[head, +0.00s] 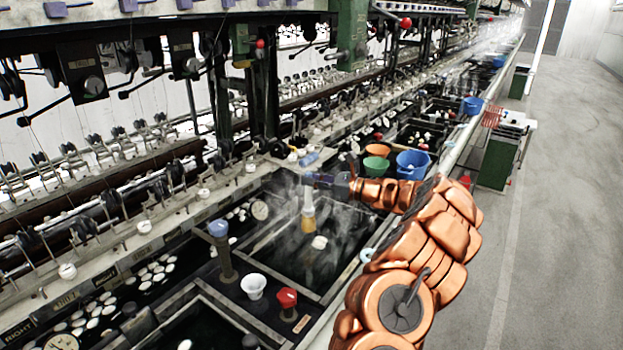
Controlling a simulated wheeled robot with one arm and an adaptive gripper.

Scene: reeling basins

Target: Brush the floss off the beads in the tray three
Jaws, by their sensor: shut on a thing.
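My copper-coloured arm reaches in from the right, and my gripper (314,181) is shut on a small brush (308,220). The brush hangs upright, its tan end pointing down over a dark basin (283,286). A white bead-like lump (319,242) shows in that basin, just below and right of the brush tip. I cannot tell whether the brush touches it or the water. Steam blurs this area. More white beads (152,274) lie in the basin to the left. No tray number is readable, so I cannot tell which is tray three.
A white cup (253,286), a red-topped post (287,299) and a blue-topped post (219,236) stand near the basin. Orange (377,150), green (376,164) and blue (412,163) containers sit beyond my gripper. Reeling machinery lines the left. The floor (560,220) at right is clear.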

